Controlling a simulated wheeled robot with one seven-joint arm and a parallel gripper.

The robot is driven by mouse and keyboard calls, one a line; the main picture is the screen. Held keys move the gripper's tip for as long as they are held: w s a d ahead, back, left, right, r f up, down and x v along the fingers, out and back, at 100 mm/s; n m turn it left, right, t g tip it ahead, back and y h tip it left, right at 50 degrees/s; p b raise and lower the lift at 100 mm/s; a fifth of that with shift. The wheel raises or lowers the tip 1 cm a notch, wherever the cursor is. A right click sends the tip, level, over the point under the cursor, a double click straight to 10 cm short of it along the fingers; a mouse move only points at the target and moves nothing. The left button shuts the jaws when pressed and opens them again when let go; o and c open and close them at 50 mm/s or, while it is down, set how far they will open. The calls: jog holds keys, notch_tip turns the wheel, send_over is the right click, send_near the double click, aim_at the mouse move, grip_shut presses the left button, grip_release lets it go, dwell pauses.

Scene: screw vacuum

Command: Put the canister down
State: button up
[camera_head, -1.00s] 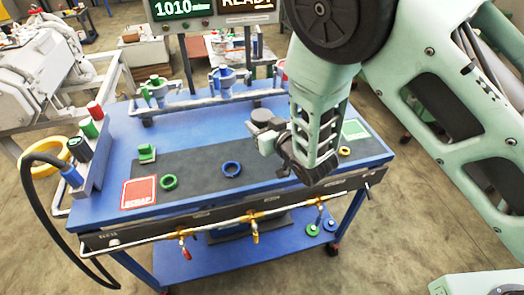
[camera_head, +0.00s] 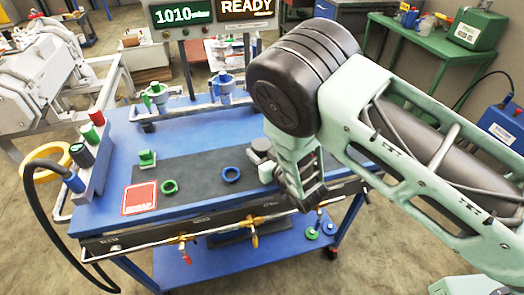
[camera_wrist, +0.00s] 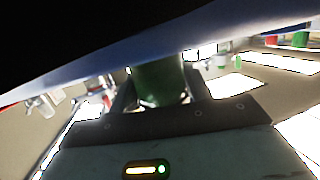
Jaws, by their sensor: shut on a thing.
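In the wrist view a dark green canister (camera_wrist: 160,82) sits between the fingers of my gripper (camera_wrist: 156,92), which is shut on it. Its upper end is cut off by a dark and blue shape across the view. In the head view my forearm and wrist reach down over the right part of the blue table (camera_head: 115,130). The fingers and the canister are hidden there, so I cannot tell the canister's height above the table.
A red scrap square (camera_head: 139,198) is front left. Fixtures (camera_head: 158,97) stand along the back.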

jog(key=o, duration=1)
jog(key=shift+f, duration=0.1)
jog(key=shift+o, duration=0.2)
